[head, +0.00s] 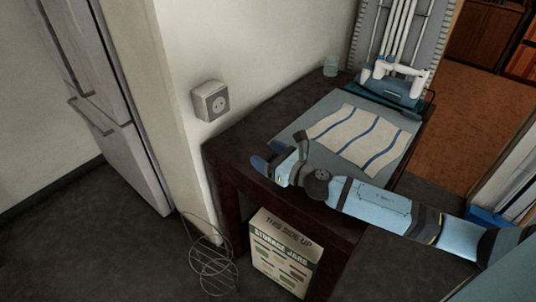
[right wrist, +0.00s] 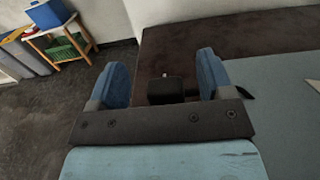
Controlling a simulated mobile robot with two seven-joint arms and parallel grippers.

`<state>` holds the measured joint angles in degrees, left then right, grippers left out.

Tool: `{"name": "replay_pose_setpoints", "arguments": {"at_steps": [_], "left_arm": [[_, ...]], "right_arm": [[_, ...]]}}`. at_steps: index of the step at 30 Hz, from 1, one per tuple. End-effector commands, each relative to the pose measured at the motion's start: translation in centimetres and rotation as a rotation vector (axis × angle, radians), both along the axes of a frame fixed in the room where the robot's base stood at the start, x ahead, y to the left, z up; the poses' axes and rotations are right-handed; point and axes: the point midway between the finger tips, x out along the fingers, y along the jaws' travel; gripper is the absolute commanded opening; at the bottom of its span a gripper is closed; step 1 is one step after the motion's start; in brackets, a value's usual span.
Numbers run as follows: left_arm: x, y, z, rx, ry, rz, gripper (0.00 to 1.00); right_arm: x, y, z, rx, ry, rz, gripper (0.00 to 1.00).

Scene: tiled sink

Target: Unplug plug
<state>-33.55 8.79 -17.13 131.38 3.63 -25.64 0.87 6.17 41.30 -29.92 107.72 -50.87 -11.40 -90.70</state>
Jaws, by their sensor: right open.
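A wall socket (head: 211,101) in a white box is on the cream wall in the head view. Its round face shows, with no plug clearly visible in it. My right gripper (head: 268,156) is over the near left part of the dark table, below and to the right of the socket. In the right wrist view, the right gripper (right wrist: 163,80) is open, its blue fingers wide apart. A small black block (right wrist: 166,91), possibly the plug, shows between the fingers; I cannot tell whether it touches them. My left gripper is not in view.
The dark table (head: 235,147) carries a grey mat with a striped cloth (head: 357,135), a dish rack (head: 395,80) and a cup (head: 331,66). A storage jars box (head: 283,255) and a wire rack (head: 211,262) stand on the floor. A fridge (head: 105,105) is at left.

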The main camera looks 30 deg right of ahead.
Motion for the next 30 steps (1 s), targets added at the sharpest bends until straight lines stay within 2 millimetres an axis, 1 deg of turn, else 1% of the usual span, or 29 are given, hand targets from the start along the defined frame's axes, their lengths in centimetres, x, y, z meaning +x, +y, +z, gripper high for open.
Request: {"name": "replay_pose_setpoints", "arguments": {"at_steps": [5,8,17,22,26,30], "left_arm": [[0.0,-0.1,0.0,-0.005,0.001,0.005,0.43],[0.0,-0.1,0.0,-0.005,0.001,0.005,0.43],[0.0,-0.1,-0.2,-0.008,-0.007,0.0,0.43],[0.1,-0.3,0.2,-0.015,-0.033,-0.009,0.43],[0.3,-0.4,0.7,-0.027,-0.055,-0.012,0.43],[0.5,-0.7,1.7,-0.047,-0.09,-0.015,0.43]], "right_arm": [[-0.3,-0.1,-0.1,0.0,0.001,0.0,0.74],[-1.1,-0.5,-0.2,0.001,0.003,-0.001,0.74],[-5.9,-2.4,-0.2,0.0,0.003,0.0,0.74],[-8.6,-3.5,-0.3,0.002,0.004,0.0,0.74],[-10.4,-4.2,-0.3,0.001,0.004,0.0,0.74],[-11.7,-4.8,-0.2,0.002,0.002,0.0,0.74]]}}
